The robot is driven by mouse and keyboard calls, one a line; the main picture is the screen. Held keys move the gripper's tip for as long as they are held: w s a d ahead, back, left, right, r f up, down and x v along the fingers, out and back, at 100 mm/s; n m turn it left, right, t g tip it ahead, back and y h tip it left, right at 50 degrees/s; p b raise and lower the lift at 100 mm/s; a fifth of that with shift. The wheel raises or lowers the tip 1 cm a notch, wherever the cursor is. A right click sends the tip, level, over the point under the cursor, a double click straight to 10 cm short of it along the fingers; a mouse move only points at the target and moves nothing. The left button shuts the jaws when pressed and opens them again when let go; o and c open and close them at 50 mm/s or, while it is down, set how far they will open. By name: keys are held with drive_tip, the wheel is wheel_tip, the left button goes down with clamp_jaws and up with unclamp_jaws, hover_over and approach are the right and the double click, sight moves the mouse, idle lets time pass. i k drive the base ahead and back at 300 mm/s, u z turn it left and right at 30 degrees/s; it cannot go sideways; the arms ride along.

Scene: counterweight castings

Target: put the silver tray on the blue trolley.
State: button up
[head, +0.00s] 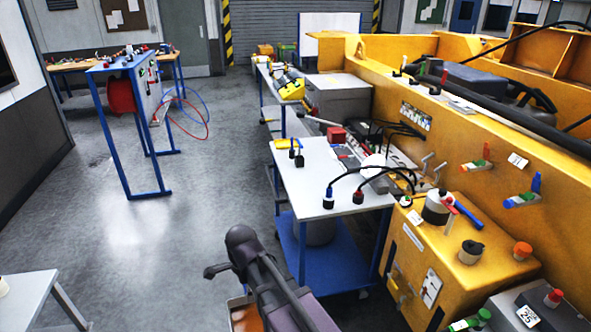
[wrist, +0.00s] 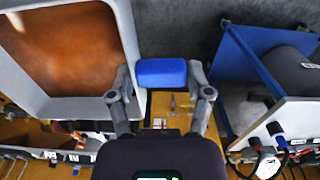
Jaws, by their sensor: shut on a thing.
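The silver tray (wrist: 137,42), with a pale grey rim and a brown-orange inside, fills the upper left of the wrist view. A small part of it (head: 232,311) shows at the bottom of the head view, mostly hidden by my arm. My gripper (wrist: 160,76) is shut on a blue block-like grip (wrist: 160,72) at the tray's side. The blue trolley (head: 310,193) has a pale top, blue legs and a blue lower shelf. It stands ahead and right of my arm in the head view and at the right of the wrist view (wrist: 242,52), apart from the tray.
Black-ended cables, small black parts (head: 296,148) and a red box (head: 337,134) are on or near the trolley top; its front left is mostly bare. A grey bin (head: 320,231) stands on its lower shelf. A yellow machine (head: 463,257) borders the right. Floor on the left is open.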

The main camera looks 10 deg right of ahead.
sight(305, 186)
drive_tip(key=z, duration=0.05)
drive_tip(key=i, duration=1)
drive_tip(key=z, duration=0.75)
